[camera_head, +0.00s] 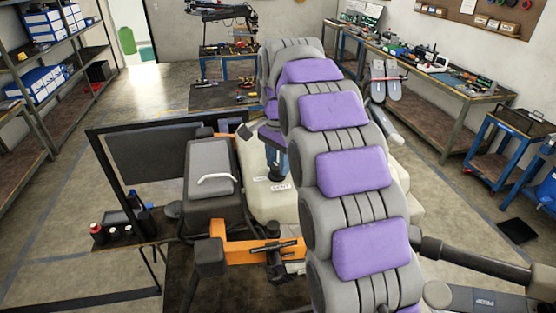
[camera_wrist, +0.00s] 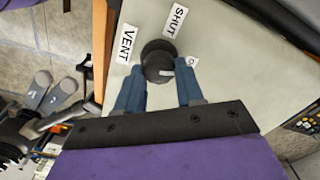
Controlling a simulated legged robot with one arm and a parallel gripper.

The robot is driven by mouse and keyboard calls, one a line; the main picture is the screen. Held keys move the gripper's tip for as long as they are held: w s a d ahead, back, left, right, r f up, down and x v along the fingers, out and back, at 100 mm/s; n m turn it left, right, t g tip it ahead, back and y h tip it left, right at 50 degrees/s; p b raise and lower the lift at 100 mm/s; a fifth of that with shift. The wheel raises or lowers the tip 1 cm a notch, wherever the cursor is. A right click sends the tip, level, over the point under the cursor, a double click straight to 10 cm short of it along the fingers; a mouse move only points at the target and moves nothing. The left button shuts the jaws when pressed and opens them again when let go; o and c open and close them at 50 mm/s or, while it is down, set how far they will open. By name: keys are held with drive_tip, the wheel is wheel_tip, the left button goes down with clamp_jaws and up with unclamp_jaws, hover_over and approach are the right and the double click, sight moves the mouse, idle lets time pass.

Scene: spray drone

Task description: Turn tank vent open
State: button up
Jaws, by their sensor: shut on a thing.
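The vent knob (camera_wrist: 156,55) is round and black on the pale tank top, in the wrist view. A small pale pointer mark shows on its lower right side. Labels "VENT" (camera_wrist: 125,43) and "SHUT" (camera_wrist: 175,20) lie to its left and upper right. A third label (camera_wrist: 192,61), mostly hidden by a finger, seems to start with "O". My gripper (camera_wrist: 160,74) has its blue fingers on either side of the knob, shut on it.
An orange frame bar (camera_head: 237,251) and a grey-topped box (camera_head: 211,165) with a white handle stand beside the tank. A black panel (camera_head: 148,155) stands at left. Shelves (camera_head: 40,75) and a workbench (camera_head: 440,90) line the sides. The floor at left is partly open.

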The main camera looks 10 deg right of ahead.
sight(277, 165)
drive_tip(key=shift+m, duration=1.1)
drive_tip(key=o, duration=1)
drive_tip(key=shift+a, duration=0.1)
drive_tip(key=shift+o, duration=0.2)
drive_tip(key=shift+r, duration=0.1)
drive_tip(key=shift+r, duration=0.85)
wheel_tip(277, 165, up, 15)
drive_tip(key=p, duration=1.1)
drive_tip(key=shift+r+p, duration=0.2)
drive_tip(key=shift+p, duration=0.1)
